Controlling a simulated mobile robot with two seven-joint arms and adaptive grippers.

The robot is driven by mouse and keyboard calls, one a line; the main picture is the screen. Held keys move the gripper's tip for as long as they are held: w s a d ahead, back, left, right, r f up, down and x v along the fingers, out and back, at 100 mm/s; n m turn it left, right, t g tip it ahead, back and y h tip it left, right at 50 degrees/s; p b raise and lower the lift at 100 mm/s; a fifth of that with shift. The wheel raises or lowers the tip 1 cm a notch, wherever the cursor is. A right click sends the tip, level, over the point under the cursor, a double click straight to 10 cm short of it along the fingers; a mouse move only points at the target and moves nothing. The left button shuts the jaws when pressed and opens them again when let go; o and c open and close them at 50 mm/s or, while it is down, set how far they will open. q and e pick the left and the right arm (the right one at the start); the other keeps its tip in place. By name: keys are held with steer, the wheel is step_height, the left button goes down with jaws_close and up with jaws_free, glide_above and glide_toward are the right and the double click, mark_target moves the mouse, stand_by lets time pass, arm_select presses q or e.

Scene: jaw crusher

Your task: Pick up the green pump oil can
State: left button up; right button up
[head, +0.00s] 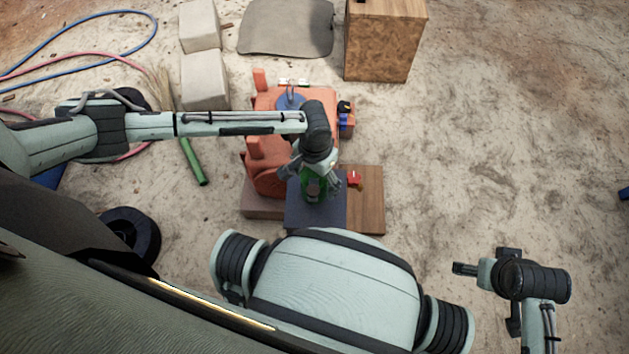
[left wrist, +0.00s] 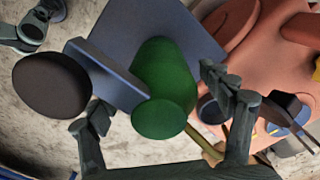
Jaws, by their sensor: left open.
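The green pump oil can (head: 312,195) is at the dark blue-grey panel (head: 318,218), partly hidden under my left gripper (head: 311,176) in the head view. In the left wrist view, the can (left wrist: 165,80) has its round green end facing the camera. My left gripper (left wrist: 158,103) is open there, with one finger on each side of the can and visible gaps between. My right gripper (head: 467,268) is at the lower right, far from the can; its fingers are too small to read.
An orange machine (head: 268,155) stands just behind the can. A wooden board (head: 370,210) with a small red part (head: 354,178) lies to the right. A green tube (head: 194,162), pale blocks (head: 204,80) and a wooden crate (head: 382,45) lie around. The sandy ground at right is mostly clear.

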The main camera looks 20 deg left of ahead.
arm_select(q)
steer(key=c, duration=1.5)
steer(key=shift+c, duration=0.3)
steer(key=shift+r, duration=0.1)
